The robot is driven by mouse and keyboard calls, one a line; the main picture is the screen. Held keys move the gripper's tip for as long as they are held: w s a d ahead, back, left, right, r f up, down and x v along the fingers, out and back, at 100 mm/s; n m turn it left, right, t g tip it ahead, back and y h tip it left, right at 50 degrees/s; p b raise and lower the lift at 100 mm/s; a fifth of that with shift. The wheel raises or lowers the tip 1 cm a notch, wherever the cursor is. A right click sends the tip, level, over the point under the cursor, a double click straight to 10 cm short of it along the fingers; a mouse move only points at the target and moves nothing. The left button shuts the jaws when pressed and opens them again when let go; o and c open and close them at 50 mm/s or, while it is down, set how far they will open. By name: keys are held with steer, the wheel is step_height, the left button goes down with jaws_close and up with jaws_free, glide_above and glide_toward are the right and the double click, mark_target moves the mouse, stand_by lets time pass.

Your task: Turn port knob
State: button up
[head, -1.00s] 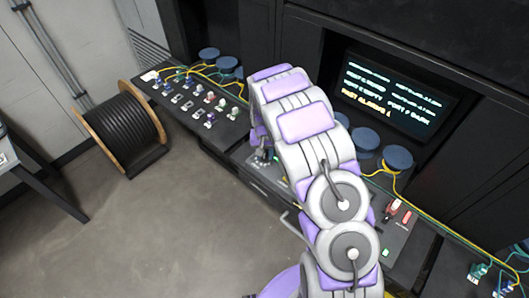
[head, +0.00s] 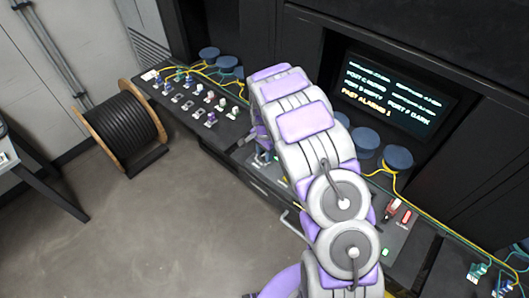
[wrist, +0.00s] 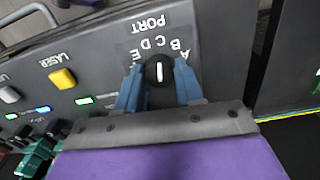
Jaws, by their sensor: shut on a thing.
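The port knob (wrist: 153,75) is black and round with a white pointer line, on a dark panel in the wrist view. The letters A to E arc around it below the word PORT, upside down in the picture. The pointer line stands upright in the picture, in line with the letter C. My gripper (wrist: 159,84) has its two blue fingers on either side of the knob, shut on it. In the head view my arm hides the knob and most of my gripper.
A yellow LASER button (wrist: 62,78) and a grey button (wrist: 9,94) sit on the panel left of the knob. Green connectors (wrist: 38,155) are at lower left. In the head view a screen (head: 392,92) shows port status text, and a cable reel (head: 122,128) stands on the floor.

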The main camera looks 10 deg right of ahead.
mark_target(264, 154)
steer(key=shift+w+r+m, duration=0.15)
steer(key=shift+w+m, duration=0.05)
steer(key=shift+m, duration=0.2)
steer(key=o, duration=0.8)
steer(key=shift+o, duration=1.2)
steer(key=shift+s, duration=0.1)
step_height(264, 154, up, 17)
steer(key=shift+p, duration=0.4)
